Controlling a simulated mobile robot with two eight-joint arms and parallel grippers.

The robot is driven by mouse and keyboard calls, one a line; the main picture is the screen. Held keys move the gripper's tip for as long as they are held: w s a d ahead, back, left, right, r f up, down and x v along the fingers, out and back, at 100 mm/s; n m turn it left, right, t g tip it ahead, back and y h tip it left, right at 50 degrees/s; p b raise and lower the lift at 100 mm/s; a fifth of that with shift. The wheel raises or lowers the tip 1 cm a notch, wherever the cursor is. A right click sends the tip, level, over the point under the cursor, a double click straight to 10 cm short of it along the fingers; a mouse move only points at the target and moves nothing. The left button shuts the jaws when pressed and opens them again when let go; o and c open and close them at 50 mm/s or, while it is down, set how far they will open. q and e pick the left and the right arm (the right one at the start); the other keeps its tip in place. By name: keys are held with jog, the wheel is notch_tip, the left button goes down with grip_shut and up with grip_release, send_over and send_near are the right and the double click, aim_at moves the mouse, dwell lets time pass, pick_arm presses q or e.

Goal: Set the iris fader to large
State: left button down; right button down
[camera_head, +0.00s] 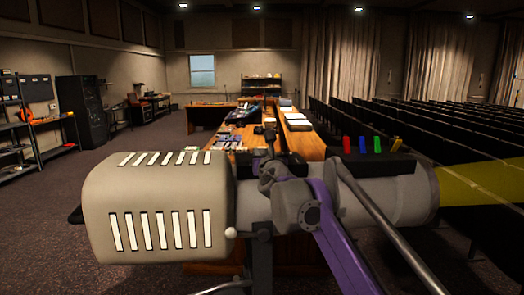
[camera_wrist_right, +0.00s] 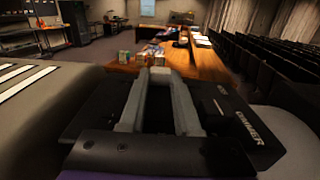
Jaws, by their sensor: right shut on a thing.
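A large pale spotlight (camera_head: 160,215) with white vent slots fills the front of the head view, its grey barrel pointing right. The edge of its vented housing also shows at the left of the right wrist view (camera_wrist_right: 40,90). My right gripper (camera_wrist_right: 160,75), on my purple arm, reaches over the top of the barrel. In the wrist view its two pale fingers converge at their tips. They are shut on a small piece there, which appears to be the iris fader. The fingers mostly hide it, and its setting cannot be read. My left gripper is not in view.
Red, blue, green and yellow tabs (camera_head: 377,145) stand on a black part above the barrel's right end. A yellow beam (camera_head: 485,182) leaves the barrel to the right. Wooden desks (camera_head: 305,145) lie beyond, with rows of dark seats (camera_head: 440,130) at right.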

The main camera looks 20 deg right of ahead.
jog(key=shift+d, duration=0.4)
jog(key=shift+a, duration=0.3)
jog(key=c, duration=0.6)
grip_release()
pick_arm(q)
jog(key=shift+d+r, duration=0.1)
pick_arm(e)
jog(key=shift+a, duration=0.1)
